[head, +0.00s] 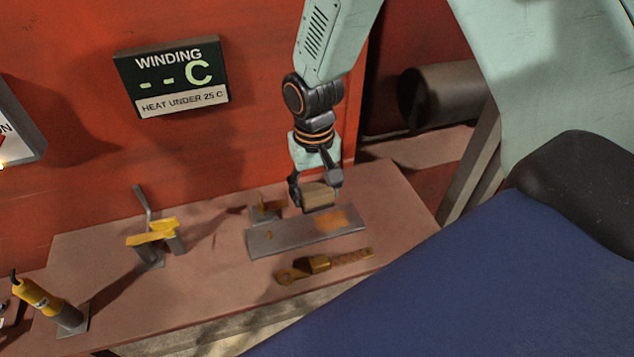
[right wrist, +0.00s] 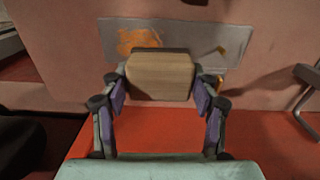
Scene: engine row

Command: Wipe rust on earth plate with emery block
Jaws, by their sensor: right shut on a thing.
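The earth plate (head: 290,236) is a flat grey metal strip lying on the bench. An orange rust patch (head: 334,221) covers part of its right half. In the right wrist view the plate (right wrist: 190,38) lies beyond the block, with the rust (right wrist: 138,40) at its left. My right gripper (head: 316,190) is shut on the emery block (head: 318,196), a tan block with a dark face. The block (right wrist: 160,76) is held between both fingers, close to the plate's back edge beside the rust; contact cannot be told. My left gripper is not in view.
A rusty strap with a ring end (head: 325,264) lies in front of the plate. A small bracket with an orange part (head: 265,211) stands behind it. A yellow-topped lever stand (head: 152,237) and a yellow tool (head: 42,297) are left. A winding sign (head: 172,76) hangs on the red wall.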

